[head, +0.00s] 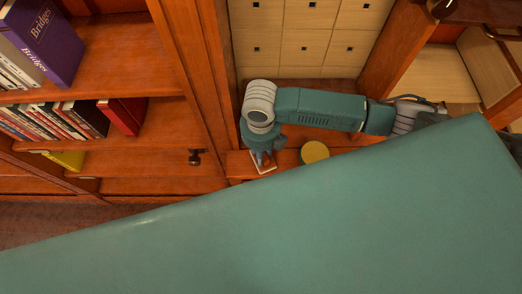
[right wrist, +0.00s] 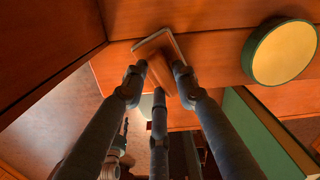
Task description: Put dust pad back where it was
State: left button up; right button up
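The dust pad looks like a flat, pale-edged rectangle with a brown, block-like upper part (right wrist: 163,72) in the right wrist view. It is at the reddish wooden ledge, and part of it also shows in the head view (head: 264,164). My right gripper (right wrist: 160,72) is at the pad, with two fingertips on either side of the brown part and the third finger close below it. I cannot tell whether the fingers press on it, or whether the pad rests on the ledge. In the head view my right gripper (head: 262,156) points down and hides part of the pad. My left gripper is not in view.
A round yellow tin with a green rim (head: 315,153) stands on the ledge (head: 345,143), right of the pad. Small pale drawers (head: 302,45) rise behind. A bookcase (head: 125,78) with books is at the left. A dark knob (head: 195,157) sticks out near the ledge.

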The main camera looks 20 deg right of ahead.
jog(key=shift+o, duration=1.2)
jog(key=shift+r, duration=0.25)
notch_tip(320, 180, up, 12)
jog(key=b, duration=0.2)
jog(key=shift+a+f, duration=0.1)
jog(key=shift+f, duration=0.05)
